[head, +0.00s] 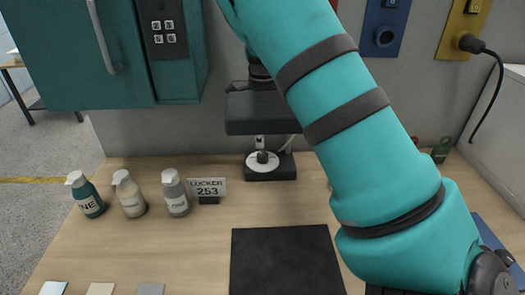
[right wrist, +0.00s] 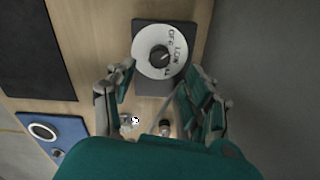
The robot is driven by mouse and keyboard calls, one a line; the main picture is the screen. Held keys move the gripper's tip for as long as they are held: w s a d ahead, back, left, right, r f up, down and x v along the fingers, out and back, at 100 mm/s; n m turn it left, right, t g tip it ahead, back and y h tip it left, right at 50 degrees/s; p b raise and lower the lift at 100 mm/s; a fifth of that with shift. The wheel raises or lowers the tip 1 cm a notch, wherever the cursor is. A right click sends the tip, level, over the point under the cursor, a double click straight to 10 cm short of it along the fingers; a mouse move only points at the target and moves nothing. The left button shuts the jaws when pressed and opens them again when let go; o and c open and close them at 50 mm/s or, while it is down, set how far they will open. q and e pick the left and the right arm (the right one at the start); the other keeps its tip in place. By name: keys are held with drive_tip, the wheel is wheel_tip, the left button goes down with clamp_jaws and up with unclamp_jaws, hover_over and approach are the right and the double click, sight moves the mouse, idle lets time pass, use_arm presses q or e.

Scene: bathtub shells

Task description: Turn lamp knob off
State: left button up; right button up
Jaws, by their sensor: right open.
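The lamp stands at the back of the table, with a dark boxy head (head: 262,112) above a dark base. On its base is a white round dial (head: 262,162) with a dark knob (head: 262,156) in its middle. In the right wrist view the dial (right wrist: 178,35) carries lettering including OFF and LOW around the knob (right wrist: 160,55). Which mark the knob points at is too small to tell. My right gripper (right wrist: 160,88) is open and empty, its fingers either side of the space just below the knob in the picture. My left gripper is not in view.
Three bottles (head: 132,195) and a locker sign (head: 207,188) stand left of the lamp. A black mat (head: 285,262) lies in front. A teal cabinet (head: 60,60) with a keypad hangs at left. My right arm covers much of the table's right side.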

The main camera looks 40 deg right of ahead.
sight(262, 154)
wheel_tip(262, 154, down, 6)
drive_tip(key=shift+f, duration=0.2)
